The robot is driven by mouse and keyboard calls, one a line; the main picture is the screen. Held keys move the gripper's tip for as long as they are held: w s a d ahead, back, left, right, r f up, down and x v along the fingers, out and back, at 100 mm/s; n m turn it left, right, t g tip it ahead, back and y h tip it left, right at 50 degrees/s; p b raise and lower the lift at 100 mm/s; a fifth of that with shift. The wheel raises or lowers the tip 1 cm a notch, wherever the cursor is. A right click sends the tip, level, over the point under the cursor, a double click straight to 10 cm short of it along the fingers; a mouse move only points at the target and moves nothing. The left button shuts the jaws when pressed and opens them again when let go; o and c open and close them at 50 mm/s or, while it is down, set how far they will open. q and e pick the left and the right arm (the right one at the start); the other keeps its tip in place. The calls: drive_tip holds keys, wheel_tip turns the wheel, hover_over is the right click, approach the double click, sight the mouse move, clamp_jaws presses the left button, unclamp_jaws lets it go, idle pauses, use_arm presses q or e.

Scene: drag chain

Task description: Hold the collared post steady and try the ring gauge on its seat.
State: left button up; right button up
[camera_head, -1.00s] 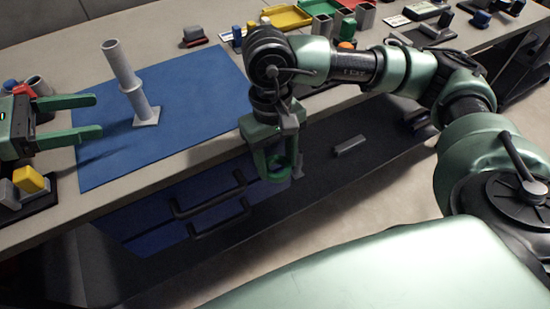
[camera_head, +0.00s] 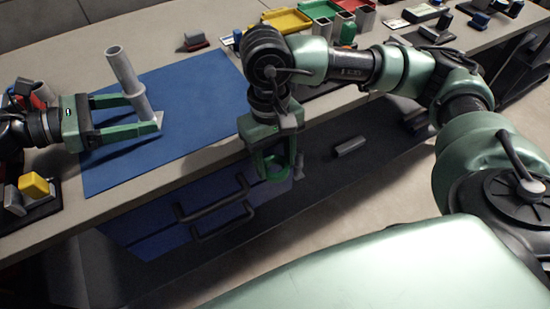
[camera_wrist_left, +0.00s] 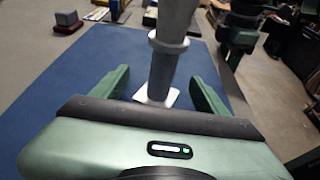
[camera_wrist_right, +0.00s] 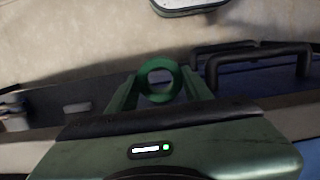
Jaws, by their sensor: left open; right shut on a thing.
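The grey collared post (camera_head: 124,72) stands upright on its square base on the blue mat (camera_head: 195,95). Its collar is partway up. My left gripper (camera_head: 148,108) is open, with its fingers reaching to either side of the post below the collar. In the left wrist view the post (camera_wrist_left: 165,75) stands between the two spread fingers (camera_wrist_left: 160,88), with a gap on each side. My right gripper (camera_head: 273,165) is shut on the green ring gauge (camera_wrist_right: 158,82), in front of the table edge above the floor. The ring's hole shows clearly in the right wrist view.
Blue drawers with dark handles (camera_head: 215,208) are below the table edge. A yellow block (camera_head: 34,186) in a dark holder is at the near left. The mat right of the post is clear.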

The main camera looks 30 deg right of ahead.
use_arm(q)
drive_tip(key=shift+d, duration=0.25)
